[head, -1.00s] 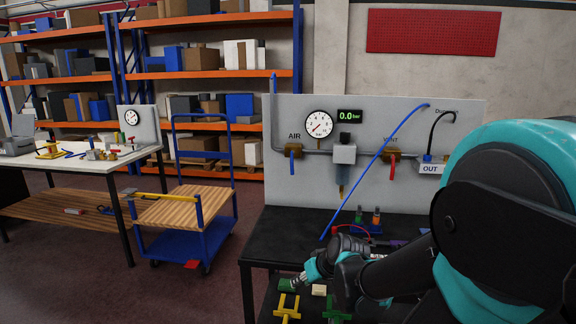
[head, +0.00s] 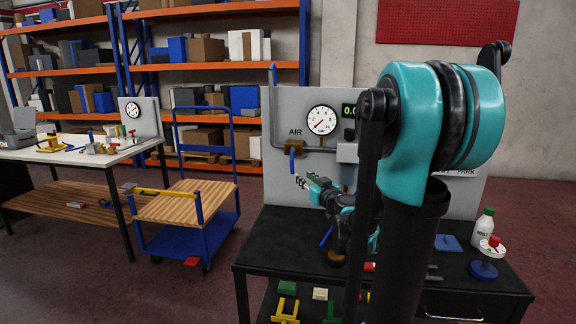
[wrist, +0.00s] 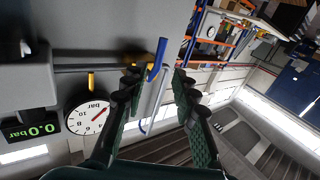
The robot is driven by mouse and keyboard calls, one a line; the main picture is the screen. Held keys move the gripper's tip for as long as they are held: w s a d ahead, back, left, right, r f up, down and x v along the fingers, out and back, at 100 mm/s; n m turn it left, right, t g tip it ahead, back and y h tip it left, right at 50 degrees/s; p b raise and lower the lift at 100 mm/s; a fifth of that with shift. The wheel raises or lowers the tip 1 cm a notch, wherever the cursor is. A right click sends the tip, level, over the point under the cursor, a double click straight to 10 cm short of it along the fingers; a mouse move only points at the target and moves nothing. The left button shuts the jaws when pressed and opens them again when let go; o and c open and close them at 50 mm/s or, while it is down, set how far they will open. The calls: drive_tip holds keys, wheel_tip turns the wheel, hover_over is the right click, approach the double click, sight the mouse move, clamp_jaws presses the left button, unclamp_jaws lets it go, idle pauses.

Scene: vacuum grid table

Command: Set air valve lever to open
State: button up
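The air valve (head: 293,146) is a brass body on a grey pipe under the AIR label. Its blue lever (head: 291,160) hangs straight down, across the pipe. In the wrist view, which is turned over, the blue lever (wrist: 157,58) shows just beyond the fingertips, near the gap between them, with the brass valve (wrist: 133,74) partly behind the left finger. My gripper (head: 300,182) is below and slightly right of the lever in the head view. In the wrist view my gripper (wrist: 158,82) has its fingers apart with nothing between them. I see no clear contact with the lever.
The round gauge (head: 321,120) has its red needle low; the display (wrist: 30,128) reads 0.0 bar. A grey panel (head: 280,190) backs the black table (head: 275,235). My arm hides the panel's right part. A blue cart (head: 205,233) stands left.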

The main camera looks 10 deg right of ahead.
sight(292, 161)
drive_tip(key=x, duration=1.5)
drive_tip(key=shift+c, duration=0.5)
clamp_jaws()
